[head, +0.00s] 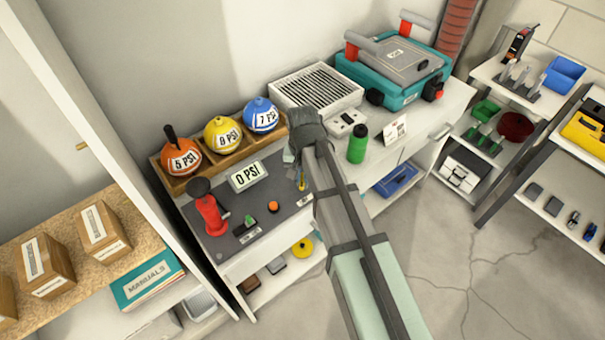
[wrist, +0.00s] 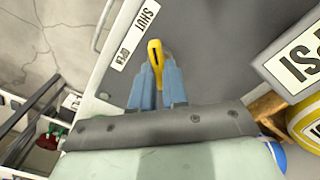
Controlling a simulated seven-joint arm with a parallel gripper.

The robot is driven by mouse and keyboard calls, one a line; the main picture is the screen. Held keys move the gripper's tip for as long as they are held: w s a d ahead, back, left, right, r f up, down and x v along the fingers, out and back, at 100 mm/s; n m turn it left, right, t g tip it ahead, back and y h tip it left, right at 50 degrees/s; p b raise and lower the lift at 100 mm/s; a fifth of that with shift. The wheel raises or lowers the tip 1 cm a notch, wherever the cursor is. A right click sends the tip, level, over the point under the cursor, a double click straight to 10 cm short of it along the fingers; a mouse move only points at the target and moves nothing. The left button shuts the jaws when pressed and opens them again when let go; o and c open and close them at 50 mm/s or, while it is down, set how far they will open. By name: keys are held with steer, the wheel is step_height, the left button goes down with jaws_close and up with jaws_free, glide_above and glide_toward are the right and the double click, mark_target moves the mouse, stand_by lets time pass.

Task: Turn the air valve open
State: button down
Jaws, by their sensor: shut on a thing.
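The yellow air valve handle (wrist: 155,52) sits between the blue fingertips of my gripper (wrist: 158,80) in the wrist view, and the fingers are shut on it. The handle also shows as a small yellow piece (head: 302,182) in the head view, below my gripper (head: 296,158). A label reading SHUT and OPEN (wrist: 132,38) lies on the dark panel just left of the handle. The handle's tip lies nearer the SHUT word than the OPEN word. A display reading 0 PSI (head: 247,176) stands left of my gripper. The valve's base is hidden by the fingers.
Orange, yellow and blue balls (head: 222,134) sit in a wooden tray behind the panel. A red pump (head: 209,210) stands at the panel's left. A green bottle (head: 357,144) and a white vented box (head: 316,88) are close to the arm.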

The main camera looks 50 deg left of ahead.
steer(key=n, duration=0.4)
steer(key=shift+n, duration=0.3)
steer(key=n, duration=0.4)
steer(key=shift+n, duration=0.3)
steer(key=n, duration=0.4)
steer(key=shift+n, duration=2.2)
steer(key=c, duration=1.1)
jaws_free()
steer(key=shift+c, duration=0.2)
steer(key=shift+r, duration=0.1)
